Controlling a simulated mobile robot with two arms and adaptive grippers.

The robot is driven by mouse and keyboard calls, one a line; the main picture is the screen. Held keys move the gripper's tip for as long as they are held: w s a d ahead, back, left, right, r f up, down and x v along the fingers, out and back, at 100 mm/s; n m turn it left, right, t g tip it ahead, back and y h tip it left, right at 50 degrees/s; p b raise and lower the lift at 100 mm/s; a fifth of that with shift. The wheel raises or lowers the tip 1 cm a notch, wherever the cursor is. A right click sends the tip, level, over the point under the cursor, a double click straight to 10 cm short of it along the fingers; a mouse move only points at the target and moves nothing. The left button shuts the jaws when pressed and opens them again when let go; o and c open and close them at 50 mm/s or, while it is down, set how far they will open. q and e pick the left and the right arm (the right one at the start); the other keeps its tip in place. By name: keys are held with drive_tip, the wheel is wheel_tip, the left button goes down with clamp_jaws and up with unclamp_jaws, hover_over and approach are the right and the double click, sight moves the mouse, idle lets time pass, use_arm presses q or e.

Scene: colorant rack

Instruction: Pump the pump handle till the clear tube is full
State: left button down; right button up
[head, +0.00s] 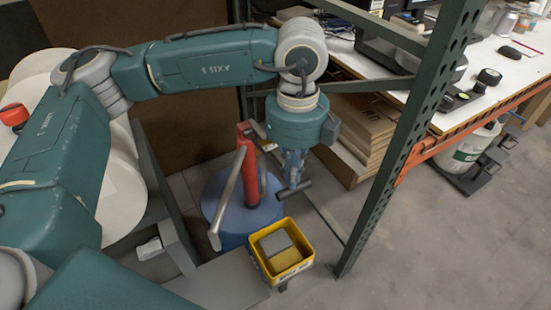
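A red pump (248,172) stands upright on a round blue drum (232,222) in the middle of the head view. A long grey bar (228,192), which looks like its handle, slants from near the pump's top down to the left. A thin curved grey piece shows beside the pump; I cannot tell whether it is the clear tube, and no fill level can be made out. My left gripper (293,172) points down just right of the pump, apart from the grey bar. A short dark bar (294,190) lies at its fingertips; whether they grip it is unclear. My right gripper is out of view.
A yellow bin (282,250) is in front of the drum. A green rack upright (405,135) stands to the right, with stacked cardboard (362,135) behind it. A white worktable (500,65) is at the upper right. Floor at lower right is clear.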

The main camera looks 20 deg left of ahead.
use_arm(q)
drive_tip(key=shift+f+b, duration=0.5)
drive_tip(key=shift+f, duration=0.4)
drive_tip(key=shift+s+a+f+b, duration=0.1)
drive_tip(key=shift+a+f+b, duration=0.2)
drive_tip(key=shift+f+b, duration=0.35)
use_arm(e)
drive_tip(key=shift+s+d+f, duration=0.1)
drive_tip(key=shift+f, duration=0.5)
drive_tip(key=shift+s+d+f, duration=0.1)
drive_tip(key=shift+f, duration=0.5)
use_arm(q)
drive_tip(key=shift+d+f+b, duration=0.1)
drive_tip(key=shift+f+b, duration=0.45)
drive_tip(key=shift+f, duration=0.05)
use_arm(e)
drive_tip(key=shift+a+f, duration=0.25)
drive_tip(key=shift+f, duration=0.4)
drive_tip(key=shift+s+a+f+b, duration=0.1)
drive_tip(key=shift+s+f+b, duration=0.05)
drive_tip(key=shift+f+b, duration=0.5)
use_arm(q)
wheel_tip(320, 180, up, 11)
drive_tip(key=p, duration=0.6)
drive_tip(key=shift+d, duration=0.15)
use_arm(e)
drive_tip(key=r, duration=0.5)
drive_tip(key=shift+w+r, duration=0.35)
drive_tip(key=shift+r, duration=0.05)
